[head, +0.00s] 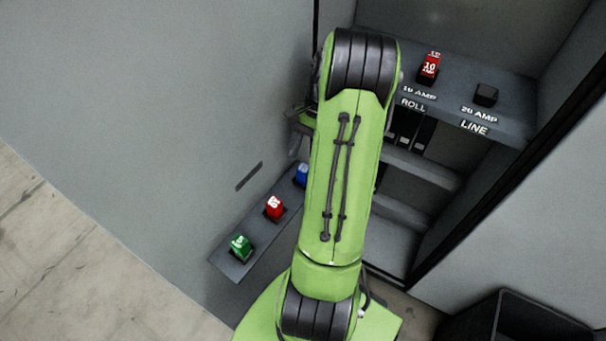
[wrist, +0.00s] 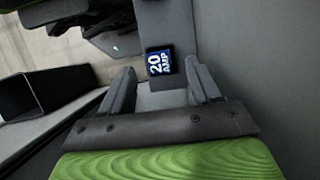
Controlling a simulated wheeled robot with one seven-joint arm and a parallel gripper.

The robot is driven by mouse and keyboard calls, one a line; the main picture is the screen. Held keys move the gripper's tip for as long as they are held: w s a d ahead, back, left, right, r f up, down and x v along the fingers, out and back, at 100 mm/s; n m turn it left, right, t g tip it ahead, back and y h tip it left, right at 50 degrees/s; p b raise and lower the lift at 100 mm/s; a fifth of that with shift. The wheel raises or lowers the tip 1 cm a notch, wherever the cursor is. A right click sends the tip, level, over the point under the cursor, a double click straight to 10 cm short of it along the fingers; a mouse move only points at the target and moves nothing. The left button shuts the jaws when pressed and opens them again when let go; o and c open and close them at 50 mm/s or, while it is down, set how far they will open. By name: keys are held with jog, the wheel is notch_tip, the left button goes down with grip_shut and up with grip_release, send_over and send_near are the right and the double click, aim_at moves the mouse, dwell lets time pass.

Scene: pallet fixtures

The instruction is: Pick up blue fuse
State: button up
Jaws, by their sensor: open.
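The blue fuse (head: 301,175) stands on a small grey shelf (head: 232,266) on the cabinet's side, partly hidden behind my green arm in the head view. In the wrist view the blue fuse (wrist: 160,61), marked 20 AMP, lies ahead of my gripper (wrist: 161,78), roughly between the lines of its two fingers and just beyond their tips. The fingers are apart with nothing between them. In the head view my gripper is mostly hidden behind the arm.
A red fuse (head: 274,208) and a green fuse (head: 240,247) stand on the same shelf. Inside the cabinet, another red fuse (head: 429,68) stands above the ROLL label, beside a dark empty socket (head: 485,95) above LINE. A black bin (head: 515,318) stands at lower right.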

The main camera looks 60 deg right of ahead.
aim_at(304, 167)
jog(key=b+x, duration=0.1)
jog(key=x, duration=0.4)
jog(key=shift+d+b, duration=0.15)
jog(key=shift+b, duration=0.25)
jog(key=shift+s, duration=0.1)
jog(key=shift+r, duration=0.1)
jog(key=shift+c, duration=0.3)
jog(key=c, duration=1)
notch_tip(304, 167, up, 4)
jog(key=shift+r+p, duration=0.1)
jog(key=shift+p, duration=1)
jog(key=s, duration=1.7)
jog(key=shift+s+r+p, duration=0.25)
jog(key=shift+r+p, duration=0.8)
jog(key=shift+p, duration=0.2)
jog(key=shift+s+r+p, duration=0.2)
jog(key=shift+r+p, duration=0.8)
jog(key=shift+p, duration=0.25)
